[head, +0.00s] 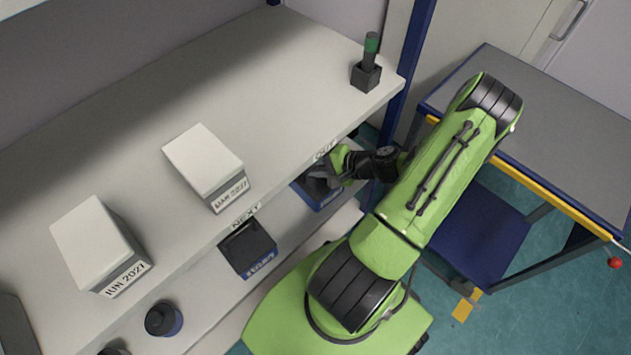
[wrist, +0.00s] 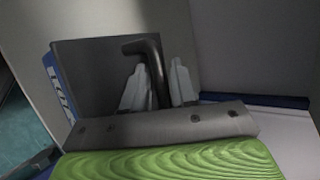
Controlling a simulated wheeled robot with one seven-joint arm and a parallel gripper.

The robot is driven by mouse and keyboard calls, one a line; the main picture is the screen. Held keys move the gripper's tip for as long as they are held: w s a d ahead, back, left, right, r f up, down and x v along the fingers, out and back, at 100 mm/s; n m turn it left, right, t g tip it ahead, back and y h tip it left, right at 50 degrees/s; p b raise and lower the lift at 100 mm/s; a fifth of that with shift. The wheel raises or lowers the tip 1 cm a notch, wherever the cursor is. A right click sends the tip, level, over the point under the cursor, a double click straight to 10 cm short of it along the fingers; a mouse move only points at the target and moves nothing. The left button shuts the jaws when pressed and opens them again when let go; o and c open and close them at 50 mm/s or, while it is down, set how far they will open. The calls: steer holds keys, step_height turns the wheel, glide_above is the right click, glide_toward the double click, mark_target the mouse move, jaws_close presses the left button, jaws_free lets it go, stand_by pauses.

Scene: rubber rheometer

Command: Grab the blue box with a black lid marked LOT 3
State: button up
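A blue box with a black lid (wrist: 90,75) fills the left and middle of the wrist view. Its blue side (wrist: 57,88) carries white letters that start with LO; the number is not readable. A black bent handle (wrist: 157,72) stands on the lid. My gripper (wrist: 158,85) has one pale finger on each side of the handle, close against it, and looks shut on it. In the head view this box (head: 323,199) is on the lower shelf under the OUT label, partly hidden by my gripper (head: 325,174). A similar box (head: 248,248) stands under the NEXT label.
The upper shelf (head: 270,75) lies close above and beside my gripper. It bears two white boxes with date labels (head: 205,165) (head: 98,243) and a green-topped item in a black block (head: 367,72). A blue shelf post (head: 408,80) and a grey table (head: 560,120) are to the right.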

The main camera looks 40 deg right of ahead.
jaws_close()
steer(key=shift+r, duration=0.1)
stand_by(1.2)
